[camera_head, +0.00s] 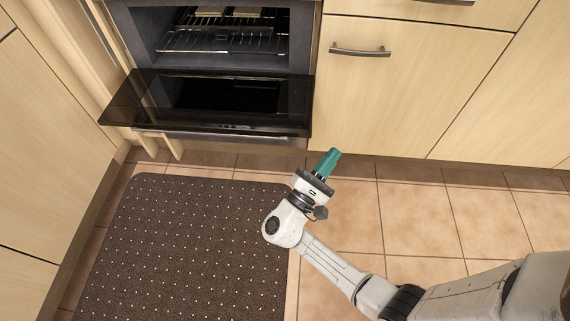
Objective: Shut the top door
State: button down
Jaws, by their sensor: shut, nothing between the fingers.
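An oven (141,32) is built into the wooden cabinets at the upper left. Its dark glass door (125,103) hangs open, folded down towards me, with a metal handle bar (240,138) along its lower front edge. Wire racks (225,42) show inside the oven. My gripper (334,154) is shut and empty, with teal fingers pointing up and slightly right. It is just right of the open door's front right corner, apart from it in the picture. Its exact height relative to the door is hard to tell.
A wooden cabinet front (390,90) with a metal handle (360,50) stands right of the oven. A dark dotted mat (190,240) covers the floor in front of the oven. The tiled floor (425,210) to the right is clear. Cabinets close off the left side.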

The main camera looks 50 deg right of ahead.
jog(key=w+a+f+n+t+y+b, duration=0.1)
jog(key=w+a+f+n+t+b, duration=0.35)
jog(key=f+n+t, duration=0.3)
jog(key=w+a+f+n+t+y+b, duration=0.1)
jog(key=w+a+f+n+t+b, duration=0.3)
jog(key=f+n+t, duration=0.35)
jog(key=w+d+r+b, duration=0.1)
jog(key=w+d+r, duration=0.2)
jog(key=r, duration=0.8)
jog(key=shift+w+d+r+m+b, duration=0.2)
jog(key=shift+d+r+m+b, duration=0.15)
jog(key=shift+d, duration=0.95)
jog(key=shift+r, duration=0.1)
